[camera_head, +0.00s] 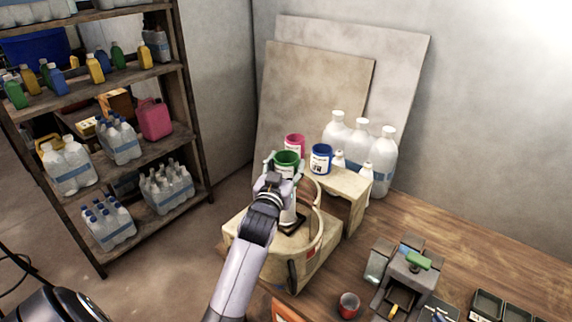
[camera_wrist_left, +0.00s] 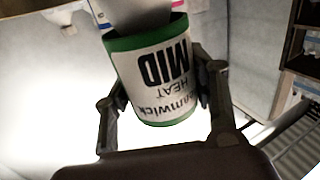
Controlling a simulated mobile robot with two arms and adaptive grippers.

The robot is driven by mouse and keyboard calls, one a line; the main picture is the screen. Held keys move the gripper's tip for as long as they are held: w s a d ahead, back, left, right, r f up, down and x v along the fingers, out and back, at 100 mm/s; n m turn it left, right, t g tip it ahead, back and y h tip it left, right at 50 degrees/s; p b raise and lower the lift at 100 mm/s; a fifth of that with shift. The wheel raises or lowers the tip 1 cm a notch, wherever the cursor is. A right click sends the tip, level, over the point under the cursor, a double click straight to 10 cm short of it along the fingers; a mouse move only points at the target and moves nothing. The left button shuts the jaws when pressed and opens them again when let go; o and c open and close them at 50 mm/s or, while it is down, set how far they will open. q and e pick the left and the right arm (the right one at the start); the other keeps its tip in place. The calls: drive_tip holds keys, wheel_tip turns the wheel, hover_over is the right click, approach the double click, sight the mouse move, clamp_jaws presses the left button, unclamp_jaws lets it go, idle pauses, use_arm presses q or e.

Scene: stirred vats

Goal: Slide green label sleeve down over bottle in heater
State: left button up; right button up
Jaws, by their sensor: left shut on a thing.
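The green label sleeve (camera_head: 287,158) is a short open tube with green rims. In the left wrist view the sleeve (camera_wrist_left: 152,68) has a white band reading "MID HEAT". My left gripper (camera_head: 281,171) is shut on it, one finger on each side. The heater (camera_head: 262,250) is a pale box with a curved hoop, on the bench. A white bottle (camera_head: 289,216) shows in part in the heater, below the gripper. My gripper and wrist hide its upper part, so I cannot tell whether the sleeve surrounds its top. My right gripper is not in view.
A blue sleeve (camera_head: 321,160) and a pink sleeve (camera_head: 295,143) stand on a small wooden stand (camera_head: 345,187) behind the heater. Large white bottles (camera_head: 382,160) stand behind it. A dark red cup (camera_head: 348,305) and a grey device (camera_head: 405,277) are at right. A loaded shelf (camera_head: 110,170) stands left.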

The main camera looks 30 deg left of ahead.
use_arm(q)
drive_tip(key=shift+f+b, duration=1.55)
drive_tip(key=shift+f, duration=0.95)
drive_tip(key=o, duration=0.8)
drive_tip(key=shift+r, duration=0.1)
wheel_tip(320, 180, up, 10)
drive_tip(key=shift+f, duration=0.1)
